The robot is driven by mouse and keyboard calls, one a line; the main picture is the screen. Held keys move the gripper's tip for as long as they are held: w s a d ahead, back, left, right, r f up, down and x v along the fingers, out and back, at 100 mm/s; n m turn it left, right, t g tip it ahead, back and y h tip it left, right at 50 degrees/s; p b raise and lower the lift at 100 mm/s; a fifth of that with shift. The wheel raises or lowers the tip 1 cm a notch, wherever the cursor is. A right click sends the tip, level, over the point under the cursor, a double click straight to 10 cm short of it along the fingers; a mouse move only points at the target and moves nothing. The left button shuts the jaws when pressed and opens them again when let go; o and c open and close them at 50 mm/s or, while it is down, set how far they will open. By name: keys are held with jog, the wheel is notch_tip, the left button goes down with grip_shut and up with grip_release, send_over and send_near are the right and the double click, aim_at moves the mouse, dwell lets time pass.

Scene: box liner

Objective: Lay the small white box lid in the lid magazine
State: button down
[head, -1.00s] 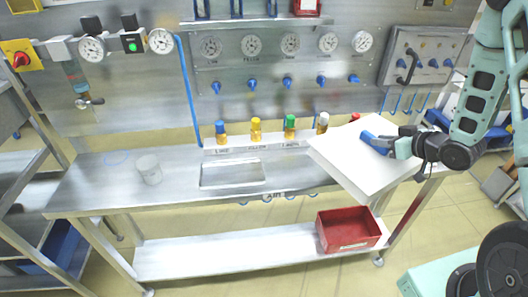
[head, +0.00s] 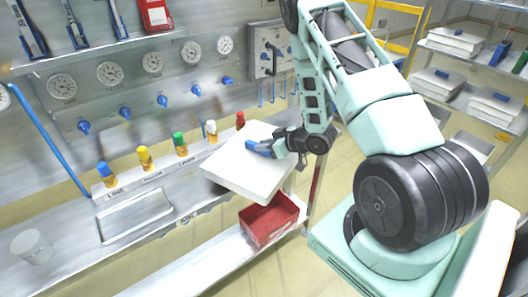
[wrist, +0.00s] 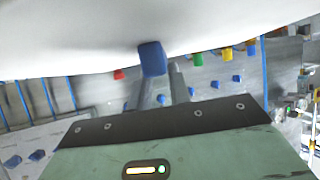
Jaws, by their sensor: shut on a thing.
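My gripper (head: 277,149) is shut on the blue handle (head: 260,147) of a white box lid (head: 242,180). The lid is held up in front of the steel bench, slightly tilted. In the wrist view the lid's pale surface (wrist: 90,35) fills the top, and the blue handle (wrist: 152,58) sits at the fingertips. At the right, a rack (head: 460,65) holds white lids with blue handles, one of them on the top shelf (head: 455,40). I cannot tell which part is the lid magazine. The rack is well apart from the held lid.
The steel bench (head: 75,235) carries a metal tray (head: 135,215), a white cup (head: 32,246) and colour-capped bottles (head: 145,158). A red bin (head: 268,218) sits on the lower shelf below the lid. A yellow frame (head: 405,30) stands behind. Open floor shows between bench and rack.

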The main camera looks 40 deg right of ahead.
aim_at(265, 154)
jog(key=shift+f+p, duration=0.5)
jog(key=shift+f, duration=1.25)
jog(key=shift+f, duration=0.1)
jog(key=c, duration=1.3)
grip_release()
